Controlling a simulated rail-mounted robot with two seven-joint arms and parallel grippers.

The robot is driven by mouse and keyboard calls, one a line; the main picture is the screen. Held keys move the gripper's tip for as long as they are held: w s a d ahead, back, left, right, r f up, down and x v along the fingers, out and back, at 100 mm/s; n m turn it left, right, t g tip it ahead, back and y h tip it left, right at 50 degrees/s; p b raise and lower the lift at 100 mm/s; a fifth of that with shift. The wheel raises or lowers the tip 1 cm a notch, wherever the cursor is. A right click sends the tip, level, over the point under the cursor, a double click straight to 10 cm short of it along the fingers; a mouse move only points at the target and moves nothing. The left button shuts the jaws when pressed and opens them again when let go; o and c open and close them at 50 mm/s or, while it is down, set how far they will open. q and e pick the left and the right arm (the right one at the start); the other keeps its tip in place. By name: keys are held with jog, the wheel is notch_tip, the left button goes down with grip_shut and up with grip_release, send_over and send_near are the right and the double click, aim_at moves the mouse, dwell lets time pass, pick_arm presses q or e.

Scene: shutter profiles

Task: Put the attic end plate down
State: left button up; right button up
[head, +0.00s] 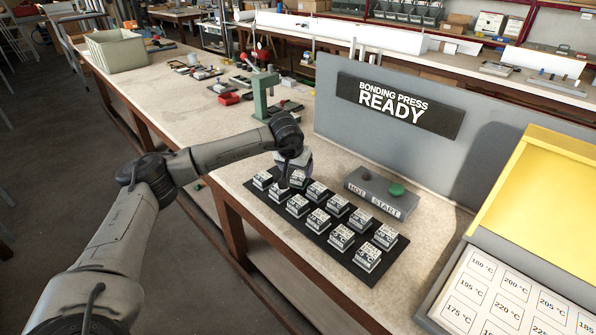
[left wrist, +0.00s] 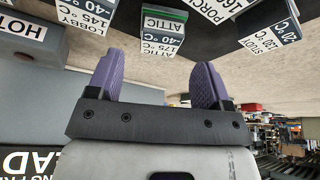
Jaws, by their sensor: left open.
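The attic end plate (left wrist: 163,30) shows in the left wrist view as a block with a white label reading ATTIC, 175 °C and -40 °C, and a green strip. It stands among other labelled blocks, beyond and between my fingertips, with a visible gap. My left gripper (left wrist: 158,82) has two purple fingers spread apart with nothing between them. In the head view my left gripper (head: 292,163) is over the far left end of a black mat (head: 328,243) with rows of labelled blocks. The labels there are too small to pick out the attic one. My right gripper is out of view.
A grey box marked HOT and START with a green button (head: 396,190) sits behind the mat. A grey panel reading BONDING PRESS READY (head: 398,105) stands behind it. A yellow-topped temperature board (head: 505,290) is at the right. A green press (head: 262,95) stands further back.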

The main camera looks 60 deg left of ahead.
pick_arm(q)
jog(key=p+v, duration=0.2)
jog(key=v, duration=0.5)
jog(key=shift+r, duration=0.35)
jog(key=shift+d, duration=0.15)
